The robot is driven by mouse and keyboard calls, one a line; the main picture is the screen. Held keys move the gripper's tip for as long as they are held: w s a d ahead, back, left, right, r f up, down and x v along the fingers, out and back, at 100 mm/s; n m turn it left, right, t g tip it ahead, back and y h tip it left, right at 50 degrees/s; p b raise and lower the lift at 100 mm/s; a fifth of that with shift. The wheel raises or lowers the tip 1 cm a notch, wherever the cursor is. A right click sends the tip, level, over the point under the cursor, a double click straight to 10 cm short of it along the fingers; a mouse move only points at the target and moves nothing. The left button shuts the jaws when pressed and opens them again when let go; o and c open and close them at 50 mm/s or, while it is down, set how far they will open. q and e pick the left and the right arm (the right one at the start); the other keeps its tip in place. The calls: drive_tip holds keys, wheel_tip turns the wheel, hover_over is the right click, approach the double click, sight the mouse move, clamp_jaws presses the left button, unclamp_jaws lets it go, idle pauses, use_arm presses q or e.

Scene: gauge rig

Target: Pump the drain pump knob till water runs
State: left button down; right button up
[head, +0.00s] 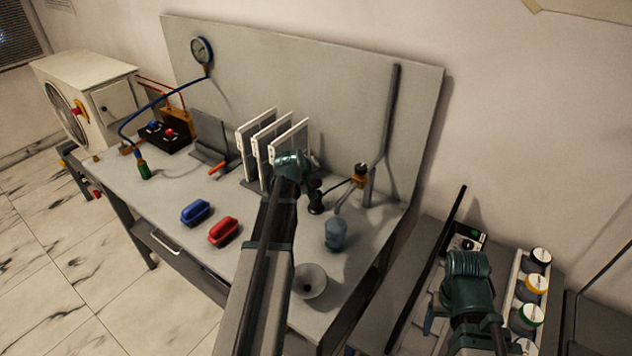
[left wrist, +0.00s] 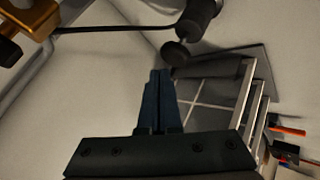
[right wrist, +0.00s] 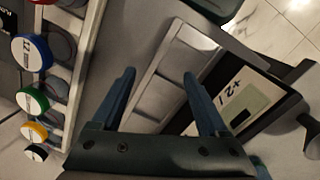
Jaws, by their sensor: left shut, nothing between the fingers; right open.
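The drain pump appears to be the small black body with a round black knob (head: 315,184) on the bench, just right of my left gripper. In the left wrist view the black knob (left wrist: 175,53) lies just beyond and slightly right of the fingertips; contact cannot be told. A thin dark line runs from the pump to a brass fitting (head: 360,176) on a grey pipe (head: 385,125). My left gripper (head: 304,160) is shut and empty. My right gripper (right wrist: 158,76) is open and empty above the side table. I see no running water.
White upright panels (head: 270,140) stand close to my left gripper. A translucent blue cup (head: 336,235) and a pale funnel (head: 310,280) are on the bench's right. Blue (head: 196,212) and red (head: 224,231) blocks lie left. Lidded jars (head: 536,284) line the side table.

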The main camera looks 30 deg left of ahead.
sight(315, 184)
use_arm(q)
drive_tip(key=shift+r+p, duration=2.35)
drive_tip(key=shift+r, duration=0.15)
use_arm(e)
drive_tip(key=shift+r, duration=2.5)
use_arm(q)
drive_tip(key=shift+r, duration=0.1)
use_arm(e)
drive_tip(key=shift+r, duration=0.1)
use_arm(q)
wheel_tip(315, 184, up, 4)
drive_tip(key=p, duration=0.3)
drive_tip(key=shift+f+p, duration=0.2)
drive_tip(key=shift+p, duration=0.15)
use_arm(e)
wheel_tip(315, 184, up, 4)
drive_tip(key=shift+f, duration=0.25)
use_arm(q)
drive_tip(key=shift+f, duration=0.1)
wheel_tip(315, 184, down, 9)
drive_tip(key=b, duration=0.8)
drive_tip(key=shift+b, duration=0.4)
use_arm(e)
wheel_tip(315, 184, down, 9)
use_arm(q)
drive_tip(key=shift+f+b, duration=0.25)
drive_tip(key=shift+b, duration=0.15)
use_arm(e)
drive_tip(key=shift+f, duration=0.3)
